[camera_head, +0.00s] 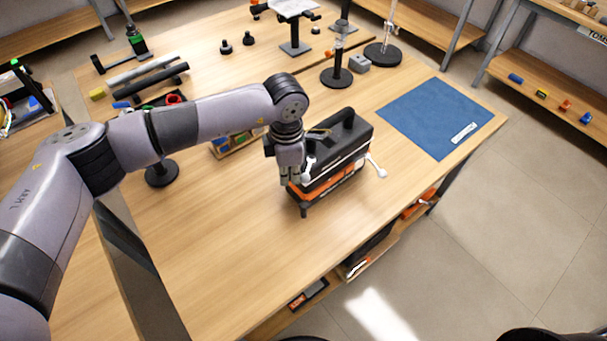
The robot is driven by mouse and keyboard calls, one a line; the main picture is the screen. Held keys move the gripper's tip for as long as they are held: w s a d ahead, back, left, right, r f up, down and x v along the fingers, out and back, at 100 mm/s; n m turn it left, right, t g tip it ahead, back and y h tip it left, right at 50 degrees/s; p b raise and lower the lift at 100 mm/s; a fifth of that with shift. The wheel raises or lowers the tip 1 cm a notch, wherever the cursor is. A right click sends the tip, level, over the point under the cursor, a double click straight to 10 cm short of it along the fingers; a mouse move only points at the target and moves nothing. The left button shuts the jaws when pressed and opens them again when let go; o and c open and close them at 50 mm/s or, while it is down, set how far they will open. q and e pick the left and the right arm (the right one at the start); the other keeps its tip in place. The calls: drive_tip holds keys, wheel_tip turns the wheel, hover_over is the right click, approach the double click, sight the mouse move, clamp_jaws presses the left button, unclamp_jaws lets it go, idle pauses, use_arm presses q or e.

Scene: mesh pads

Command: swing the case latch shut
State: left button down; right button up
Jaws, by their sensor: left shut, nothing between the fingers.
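The case (352,140) is black with an orange lower part and a handle on top. It stands on the wooden table near its front edge. A white latch lever (376,166) sticks out from the right end of the case. Another white piece (308,170) shows on the near left end, beside my gripper. My left gripper (291,181) is shut and empty, pointing down at the left end of the case. I cannot tell whether it touches the case or the white piece. It hides part of that end. My right gripper is not in view.
A blue mat (435,115) with a white label lies right of the case. A black round-based stand (336,77) is behind it. A small tray (237,143) and another black base (162,174) are to the left. The table's front left is clear.

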sight(307, 175)
use_arm(q)
drive_tip(key=shift+d, duration=0.2)
drive_tip(key=shift+s+d+b, duration=0.15)
drive_tip(key=shift+d+b, duration=0.5)
drive_tip(key=shift+d, duration=0.35)
drive_tip(key=shift+d+f+b, duration=0.1)
drive_tip(key=shift+d+b, duration=0.35)
drive_tip(key=shift+b, duration=0.15)
drive_tip(key=shift+w+d, duration=0.25)
drive_tip(key=shift+d, duration=0.05)
drive_tip(key=shift+d+b, duration=0.3)
